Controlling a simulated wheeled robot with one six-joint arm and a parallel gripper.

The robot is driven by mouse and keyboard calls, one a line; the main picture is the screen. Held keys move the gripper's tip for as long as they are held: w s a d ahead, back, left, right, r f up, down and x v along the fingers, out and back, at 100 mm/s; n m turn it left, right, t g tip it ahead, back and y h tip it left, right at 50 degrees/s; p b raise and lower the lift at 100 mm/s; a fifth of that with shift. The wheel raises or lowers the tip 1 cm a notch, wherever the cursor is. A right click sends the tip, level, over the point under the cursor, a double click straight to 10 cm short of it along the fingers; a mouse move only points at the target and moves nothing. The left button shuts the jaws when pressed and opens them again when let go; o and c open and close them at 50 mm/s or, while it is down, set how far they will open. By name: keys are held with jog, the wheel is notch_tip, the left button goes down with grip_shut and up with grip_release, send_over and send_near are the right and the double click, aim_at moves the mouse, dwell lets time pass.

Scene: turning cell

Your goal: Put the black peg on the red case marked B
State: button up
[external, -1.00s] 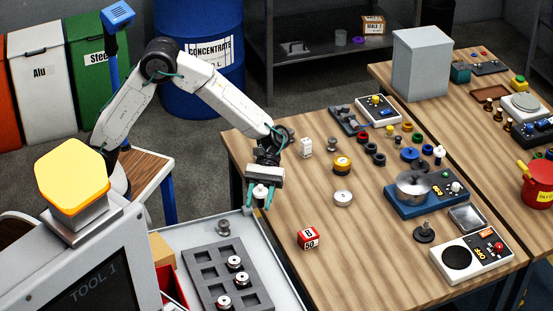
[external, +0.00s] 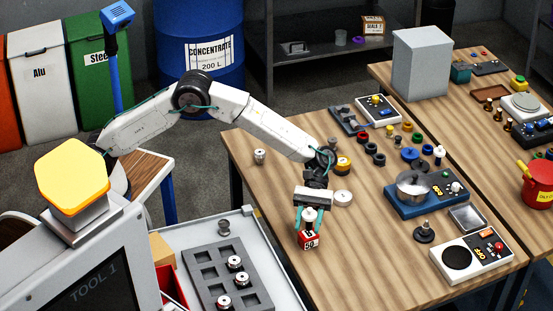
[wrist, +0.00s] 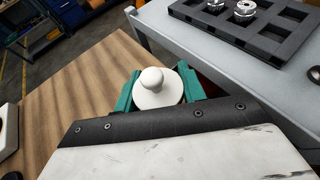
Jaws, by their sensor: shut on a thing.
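My gripper (external: 309,226) is shut on a pale round piece with a knob (external: 309,214), held upright. In the wrist view my gripper's green fingers (wrist: 158,86) sit on both sides of this white knobbed piece (wrist: 152,80); it does not look black. The red case (external: 309,241) with white label and B marking is directly below it on the wooden table. The fingertips reach down beside the case's top. I cannot tell whether the piece touches the case. A dark knobbed piece with a round base (external: 424,233) stands on the table to the right.
A white disc (external: 343,198) and a yellow-black round piece (external: 343,163) stand close behind my gripper. A grey slotted tray (external: 205,258) lies on the cart at left. The table's front middle is clear.

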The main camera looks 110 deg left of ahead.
jog(key=shift+f, duration=0.85)
jog(key=o, duration=1.1)
jog(key=shift+f, duration=0.2)
jog(key=shift+r, duration=0.15)
jog(key=v, duration=1.2)
